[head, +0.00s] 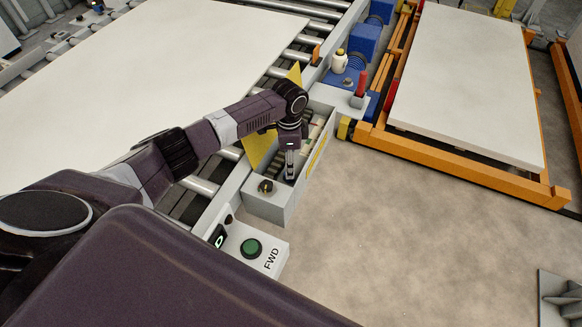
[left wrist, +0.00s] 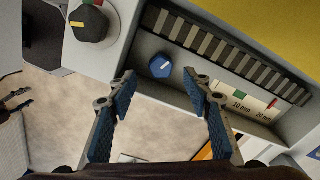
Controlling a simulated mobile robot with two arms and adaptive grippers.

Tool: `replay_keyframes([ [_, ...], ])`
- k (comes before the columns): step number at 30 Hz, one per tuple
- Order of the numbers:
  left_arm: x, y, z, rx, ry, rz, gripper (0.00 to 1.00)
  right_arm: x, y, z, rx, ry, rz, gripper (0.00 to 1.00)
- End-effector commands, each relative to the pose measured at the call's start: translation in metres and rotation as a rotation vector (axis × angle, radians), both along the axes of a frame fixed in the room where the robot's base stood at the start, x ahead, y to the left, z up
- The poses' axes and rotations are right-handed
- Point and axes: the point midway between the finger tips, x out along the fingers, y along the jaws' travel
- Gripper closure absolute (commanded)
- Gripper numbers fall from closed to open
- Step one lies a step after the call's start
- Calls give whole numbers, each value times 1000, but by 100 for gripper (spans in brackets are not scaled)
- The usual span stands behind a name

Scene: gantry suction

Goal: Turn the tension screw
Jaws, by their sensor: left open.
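A blue hex screw head (left wrist: 161,66) with a white mark sits in the grey trough in the left wrist view. I take it as the tension screw. A scale plate (left wrist: 240,100) marked 10 mm and 20 mm, with green and red marks, lies along the trough. My left gripper (left wrist: 160,84) is open, its fingertips to either side of the screw head and apart from it. In the head view my left gripper (head: 290,165) points down over the trough and hides the screw. Dark finger-like parts (left wrist: 16,99) at the wrist view's left edge may be my right gripper.
A black knob (head: 265,187) with a yellow mark in the left wrist view (left wrist: 90,24) stands on the trough's end. A green FWD button (head: 251,247), a yellow plate (head: 258,150) and a red-handled lever (head: 361,85) are nearby. Open floor (head: 400,230) lies to the right.

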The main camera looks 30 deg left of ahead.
Motion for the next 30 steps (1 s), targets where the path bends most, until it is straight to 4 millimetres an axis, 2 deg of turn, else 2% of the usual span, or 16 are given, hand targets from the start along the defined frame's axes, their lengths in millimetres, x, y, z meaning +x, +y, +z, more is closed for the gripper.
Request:
replay_keyframes([
  [4, 0, 0, -24, 0, 1, 1, 54, 2, -9, 3, -11, -2, 0, 54],
  [9, 0, 0, -40, 0, 0, -1, 54, 1, 0, 3, 0, -2, 0, 54],
  [15, 0, 0, -45, 0, -2, -3, 54, 0, 18, 3, 21, -1, 1, 54],
  [20, 0, 0, -45, 0, -1, -3, 54, -1, 17, 3, 19, 1, 4, 54],
  [30, 1, 0, -45, 0, -2, -3, 92, -2, 8, 3, 8, 3, 4, 54],
])
